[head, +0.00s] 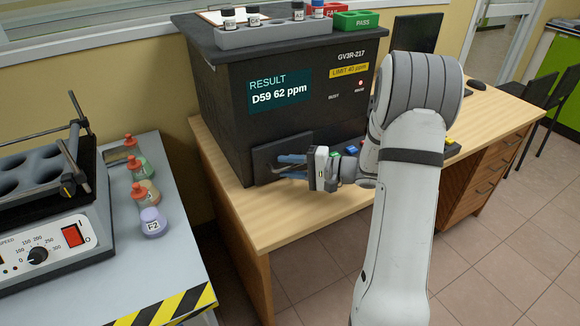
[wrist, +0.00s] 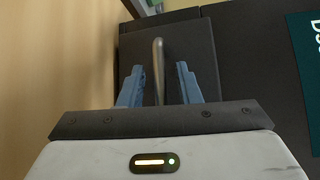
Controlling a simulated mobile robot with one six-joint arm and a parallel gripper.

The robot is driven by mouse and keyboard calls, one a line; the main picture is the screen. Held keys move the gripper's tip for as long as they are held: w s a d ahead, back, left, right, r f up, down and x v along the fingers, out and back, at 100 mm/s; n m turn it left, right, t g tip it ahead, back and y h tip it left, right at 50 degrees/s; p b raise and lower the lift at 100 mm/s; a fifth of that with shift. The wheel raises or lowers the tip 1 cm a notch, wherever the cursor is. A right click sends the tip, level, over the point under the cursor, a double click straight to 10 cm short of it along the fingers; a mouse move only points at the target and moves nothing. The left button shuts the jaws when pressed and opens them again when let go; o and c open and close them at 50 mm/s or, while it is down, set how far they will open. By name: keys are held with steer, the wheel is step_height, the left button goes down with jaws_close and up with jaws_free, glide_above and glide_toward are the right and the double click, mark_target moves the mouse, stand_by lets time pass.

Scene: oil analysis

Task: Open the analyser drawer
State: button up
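The analyser (head: 290,90) is a large black box on the wooden desk, with a lit result screen reading D59 62 ppm. Its drawer (head: 268,157) is a dark panel low on the front left, and it looks closed. A grey bar handle (wrist: 158,70) stands out from the drawer front in the wrist view. My gripper (head: 288,166) is at the drawer front, with its two blue fingers apart. In the wrist view my gripper (wrist: 160,85) is open, with one finger on each side of the handle and gaps showing between.
A vial rack (head: 275,33), a red FAIL tray (head: 325,10) and a green PASS tray (head: 355,20) stand on the analyser. A shaker bench (head: 130,255) with several capped bottles is at the left. Bare desk (head: 240,205) lies before the drawer.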

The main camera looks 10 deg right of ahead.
jaws_close()
stand_by(0.3)
